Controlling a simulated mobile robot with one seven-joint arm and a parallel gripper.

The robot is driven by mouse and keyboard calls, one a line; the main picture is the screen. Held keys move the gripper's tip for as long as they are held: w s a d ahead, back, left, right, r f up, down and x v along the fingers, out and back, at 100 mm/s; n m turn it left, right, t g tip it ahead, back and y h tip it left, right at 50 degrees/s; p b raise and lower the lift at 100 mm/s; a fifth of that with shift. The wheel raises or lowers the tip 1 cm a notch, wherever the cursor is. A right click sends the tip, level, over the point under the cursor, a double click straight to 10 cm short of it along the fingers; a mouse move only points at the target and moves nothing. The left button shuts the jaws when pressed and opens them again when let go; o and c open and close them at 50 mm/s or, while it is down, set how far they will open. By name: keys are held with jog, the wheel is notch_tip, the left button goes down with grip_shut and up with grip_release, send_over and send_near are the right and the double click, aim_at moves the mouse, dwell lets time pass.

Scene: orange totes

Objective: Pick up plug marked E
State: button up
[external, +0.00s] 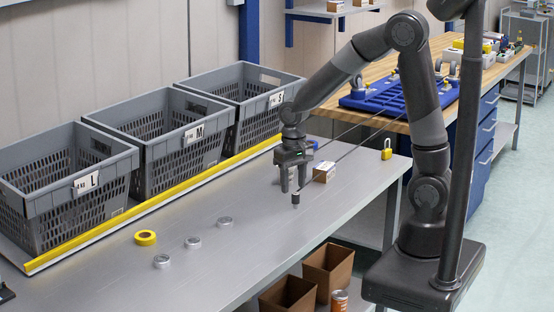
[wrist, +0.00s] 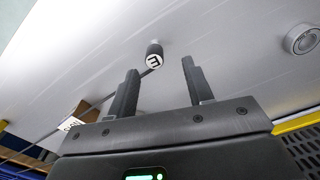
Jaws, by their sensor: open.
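The plug marked E (wrist: 154,57) is a small dark cylinder with a white top that carries a black letter E. It stands on the grey table, and in the external view the plug (external: 296,198) is just below my gripper (external: 292,188). My gripper is open and empty. In the wrist view the plug lies beyond and between the two fingertips of my gripper (wrist: 159,66), apart from both, nearer the left finger.
Grey crates marked L (external: 87,183), M (external: 194,137) and S (external: 276,100) stand behind a yellow strip. Yellow tape (external: 145,238), several silver rings (external: 193,242), a small cardboard box (external: 324,172) and a yellow padlock (external: 386,150) lie on the table. A dark cable runs near the plug.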

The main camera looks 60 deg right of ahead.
aim_at(296, 193)
jog(key=f, duration=0.5)
jog(key=shift+s+d+f, duration=0.1)
jog(key=shift+s+d, duration=0.15)
jog(key=shift+s, duration=0.05)
grip_shut()
